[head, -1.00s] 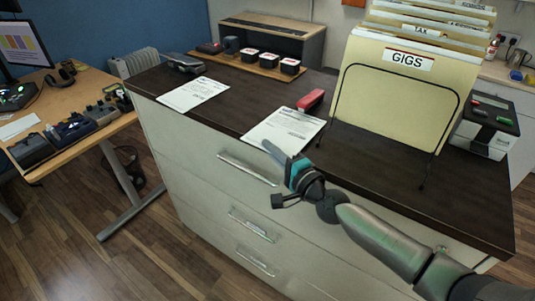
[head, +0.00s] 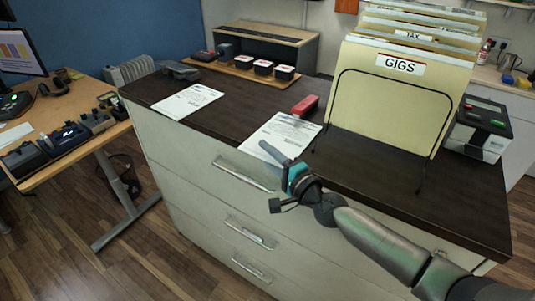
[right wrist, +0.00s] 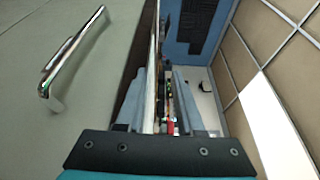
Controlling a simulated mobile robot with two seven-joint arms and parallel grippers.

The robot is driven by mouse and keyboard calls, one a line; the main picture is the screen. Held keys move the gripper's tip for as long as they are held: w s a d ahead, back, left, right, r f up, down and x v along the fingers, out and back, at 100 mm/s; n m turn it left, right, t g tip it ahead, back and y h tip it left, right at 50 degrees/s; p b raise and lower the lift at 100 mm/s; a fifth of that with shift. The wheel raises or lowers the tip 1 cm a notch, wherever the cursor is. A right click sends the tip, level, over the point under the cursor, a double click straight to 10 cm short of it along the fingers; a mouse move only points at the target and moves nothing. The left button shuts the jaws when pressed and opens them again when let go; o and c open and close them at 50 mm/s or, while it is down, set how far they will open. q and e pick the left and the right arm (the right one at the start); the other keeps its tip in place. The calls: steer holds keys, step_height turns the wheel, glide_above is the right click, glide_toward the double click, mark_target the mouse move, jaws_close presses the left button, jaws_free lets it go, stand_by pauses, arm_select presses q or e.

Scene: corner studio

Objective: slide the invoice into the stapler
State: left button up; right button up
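A white printed sheet (head: 277,138), likely the invoice, lies near the front edge of the cabinet top. Its print is too small to read. A red stapler (head: 306,105) lies just behind its right side. My right gripper (head: 268,147) is at the sheet's front edge, with its fingers apart. In the right wrist view, my right gripper (right wrist: 160,100) is open, with a thin pale edge between the fingers; I cannot tell if they touch the sheet. My left gripper is out of view.
Another sheet (head: 188,101) lies at the left of the cabinet top (head: 240,97), with a dark device (head: 180,70) behind it. A wire rack of folders marked GIGS (head: 400,100) stands to the right. A wooden tray (head: 225,69) with small containers is at the back.

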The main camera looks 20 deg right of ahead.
steer(key=shift+s+d, duration=0.15)
steer(key=shift+s, duration=0.45)
steer(key=b+v, duration=0.1)
steer(key=v, duration=1.3)
steer(key=shift+b, duration=0.3)
